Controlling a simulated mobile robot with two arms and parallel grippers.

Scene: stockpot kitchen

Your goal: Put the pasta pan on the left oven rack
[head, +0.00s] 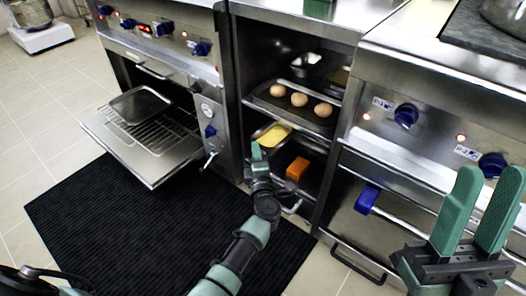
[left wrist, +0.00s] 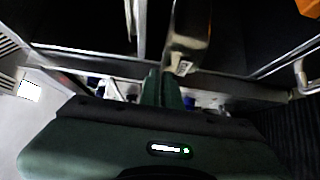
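The pasta pan (head: 273,134), a metal pan with yellow contents, is at the front left of a shelf in the middle cabinet. My left gripper (head: 257,150) is at its near edge. In the left wrist view the fingers (left wrist: 162,88) are close together, apparently shut on the pan's rim; the contact is dark. A pale wall, seemingly the pan's (left wrist: 187,45), shows beside the tips. The left oven's door is down, and its wire rack (head: 178,133) is pulled out, with an empty dark tray (head: 140,104) on its left part. My right gripper (head: 492,190) is open and empty.
An orange object (head: 298,168) is to the pan's lower right. The lowered oven door (head: 130,150) juts over a black mat (head: 130,215). The right part of the oven rack is bare.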

